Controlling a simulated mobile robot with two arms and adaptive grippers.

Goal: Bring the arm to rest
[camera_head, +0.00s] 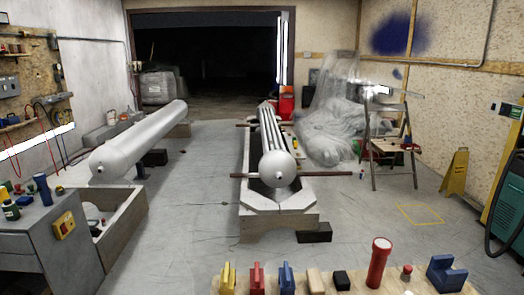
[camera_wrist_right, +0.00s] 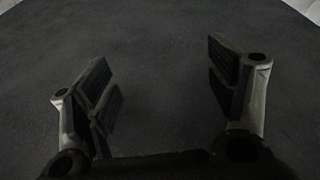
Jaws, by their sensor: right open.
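My right gripper (camera_wrist_right: 165,85) shows in the right wrist view. Its two dark padded fingers stand wide apart with nothing between them. Behind the fingers is a plain dark grey surface; I cannot tell how far away it is. Neither of my arms shows in the head view, and my left gripper is in no view.
A wooden surface at the front bears a red cylinder (camera_head: 379,262), a blue block (camera_head: 446,274) and several smaller items. Beyond stand two long grey tanks, one on the left (camera_head: 140,140) and one in the middle (camera_head: 277,168). A wooden stepladder (camera_head: 388,146) and yellow floor sign (camera_head: 456,172) stand right.

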